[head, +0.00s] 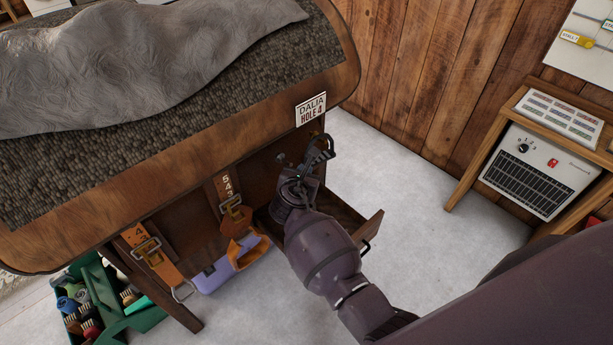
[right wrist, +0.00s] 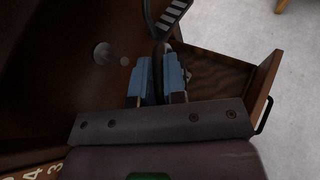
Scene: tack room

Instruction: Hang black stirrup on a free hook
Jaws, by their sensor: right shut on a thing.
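My right gripper (head: 308,178) is shut on the black stirrup (head: 319,149) at the front panel of the wooden saddle stand. In the right wrist view the blue fingers of the gripper (right wrist: 158,80) pinch a dark part of the stirrup (right wrist: 172,17), and its slotted tread points up and away. A round metal hook or peg (right wrist: 103,53) sticks out of the panel left of the fingers, with a smaller knob beside it. The hook also shows in the head view (head: 281,158), just left of the stirrup, bare and apart from it. My left gripper is out of view.
Two leather straps with buckles (head: 231,204) (head: 150,252) hang on the panel to the left. An open drawer (head: 372,226) juts out below my gripper. A sign (head: 311,109) reads "DALIA HOLE 4". A green crate (head: 146,318) stands lower left; a heater (head: 540,170) stands right.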

